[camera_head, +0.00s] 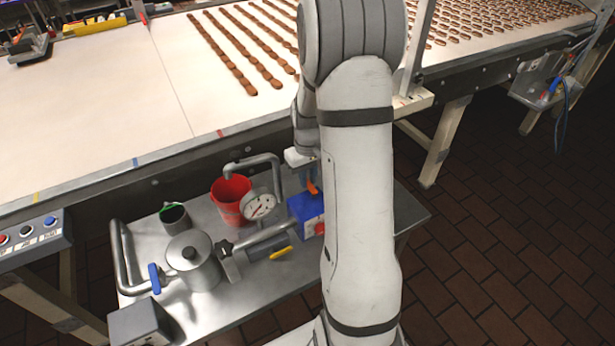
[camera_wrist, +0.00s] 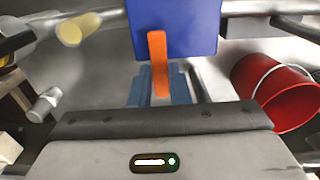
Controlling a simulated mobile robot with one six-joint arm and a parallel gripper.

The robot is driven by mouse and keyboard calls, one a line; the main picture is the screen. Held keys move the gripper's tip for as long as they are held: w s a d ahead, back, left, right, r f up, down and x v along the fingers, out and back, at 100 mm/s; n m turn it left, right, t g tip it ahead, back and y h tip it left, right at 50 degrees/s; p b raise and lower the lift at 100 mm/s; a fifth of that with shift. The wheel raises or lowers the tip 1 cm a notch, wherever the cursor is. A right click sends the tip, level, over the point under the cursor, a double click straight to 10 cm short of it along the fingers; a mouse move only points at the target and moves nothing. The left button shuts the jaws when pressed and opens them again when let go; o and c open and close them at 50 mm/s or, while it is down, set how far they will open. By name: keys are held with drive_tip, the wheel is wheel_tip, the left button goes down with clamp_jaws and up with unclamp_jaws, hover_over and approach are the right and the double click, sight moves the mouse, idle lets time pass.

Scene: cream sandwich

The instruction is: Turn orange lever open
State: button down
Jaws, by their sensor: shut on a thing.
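The orange lever (camera_wrist: 158,62) sits on the front of a blue box (camera_wrist: 190,28). In the wrist view it runs down from the box to between my gripper's fingers. My gripper (camera_wrist: 163,88) is shut on the lever's lower end. In the head view the lever (camera_head: 312,187) shows as a small orange piece above the blue box (camera_head: 304,209), just left of my arm. My fingers are mostly hidden there.
A red bucket (camera_head: 231,197), gauge (camera_head: 259,205) and bent pipes stand close by on a metal table (camera_head: 290,285). A lidded metal pot (camera_head: 194,262) and a blue-handled valve (camera_head: 155,278) are at left. The conveyor (camera_head: 110,95) runs behind, above the table.

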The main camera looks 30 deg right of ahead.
drive_tip(key=m+b, duration=0.1)
drive_tip(key=m, duration=0.1)
drive_tip(key=d+m, duration=0.1)
drive_tip(key=m, duration=0.1)
drive_tip(key=shift+b, duration=0.4)
drive_tip(key=m, duration=0.1)
drive_tip(key=m+b, duration=0.1)
drive_tip(key=m, duration=0.1)
drive_tip(key=d+m, duration=0.1)
drive_tip(key=shift+s+d+m, duration=0.1)
drive_tip(key=shift+s+m, duration=0.2)
drive_tip(key=shift+s, duration=0.05)
drive_tip(key=m, duration=0.1)
drive_tip(key=m+b, duration=0.1)
drive_tip(key=m, duration=0.1)
drive_tip(key=s+m, duration=0.1)
drive_tip(key=shift+d+b, duration=0.35)
drive_tip(key=shift+s+d+m+b, duration=0.1)
drive_tip(key=shift+s+m+b, duration=0.2)
drive_tip(key=shift+m, duration=0.85)
drive_tip(key=shift+s+d+m+b, duration=0.1)
drive_tip(key=shift+s+m+b, duration=0.15)
drive_tip(key=shift+m, duration=0.9)
drive_tip(key=c, duration=1.4)
unclamp_jaws()
drive_tip(key=shift+o, duration=0.2)
